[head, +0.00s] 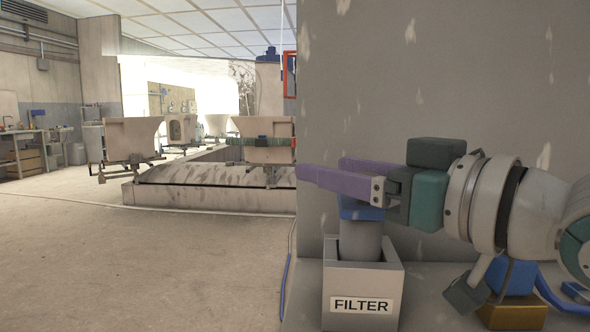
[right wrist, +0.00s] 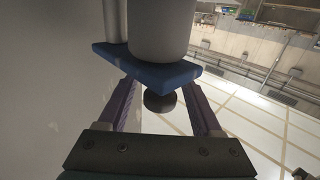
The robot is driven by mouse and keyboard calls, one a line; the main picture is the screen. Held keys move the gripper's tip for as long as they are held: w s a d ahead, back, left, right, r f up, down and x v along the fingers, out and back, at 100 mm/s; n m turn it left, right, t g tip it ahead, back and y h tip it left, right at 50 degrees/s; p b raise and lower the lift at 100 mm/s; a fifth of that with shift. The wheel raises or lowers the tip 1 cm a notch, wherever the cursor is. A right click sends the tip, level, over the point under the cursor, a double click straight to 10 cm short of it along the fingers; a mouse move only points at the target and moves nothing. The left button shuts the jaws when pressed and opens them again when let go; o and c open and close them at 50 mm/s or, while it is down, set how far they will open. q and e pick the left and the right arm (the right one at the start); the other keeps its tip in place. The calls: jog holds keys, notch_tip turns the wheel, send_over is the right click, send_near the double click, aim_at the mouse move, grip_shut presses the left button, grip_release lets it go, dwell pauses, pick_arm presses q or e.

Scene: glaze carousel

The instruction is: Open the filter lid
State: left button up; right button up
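The filter (head: 361,243) is a grey cylinder standing in a grey box labelled FILTER. Its blue lid (head: 362,208) lies on top and looks closed. The lid also shows in the right wrist view (right wrist: 152,68), with a dark round knob (right wrist: 160,102) on it. My right gripper (head: 322,168) reaches in from the right just above the lid. Its purple fingers are open, one on each side of the knob, with gaps between. The fingers hide the knob in the head view, and the lid hides the fingertips in the wrist view. My left gripper is not in view.
A grey wall (head: 400,90) rises close behind the filter. A blue hose (head: 287,265) runs down left of the filter box. A carousel with pale basins (head: 132,137) stands further back left. The floor (head: 150,260) at left is clear.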

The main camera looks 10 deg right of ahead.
grip_shut()
dwell(0.3)
dwell(1.0)
